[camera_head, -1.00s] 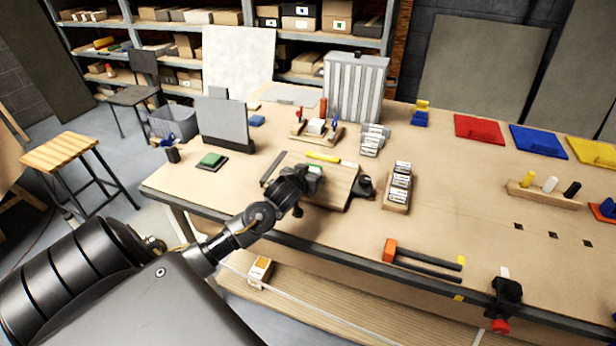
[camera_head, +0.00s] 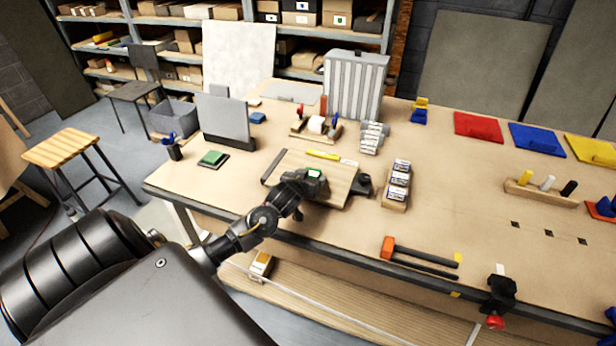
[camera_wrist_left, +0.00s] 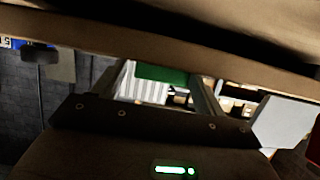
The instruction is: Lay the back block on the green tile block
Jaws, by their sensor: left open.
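My left gripper (camera_head: 318,186) is low over the wooden board (camera_head: 340,178) near the table's front edge. In the left wrist view it is open, and a green block (camera_wrist_left: 162,75) shows between its fingers. A small green patch (camera_head: 314,174) shows at the gripper in the head view. The gripper hides much of that spot, and I cannot tell whether the fingers touch the block. Another green tile on a dark base (camera_head: 213,158) lies left of the board. I cannot tell which piece is the back block. My right gripper is not in view.
A yellow marker (camera_head: 323,155) lies at the board's far side. A dark clamp (camera_head: 363,185) is at its right end. A rack of labelled blocks (camera_head: 397,185) stands further right. A grey upright panel (camera_head: 223,118) stands at the back left.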

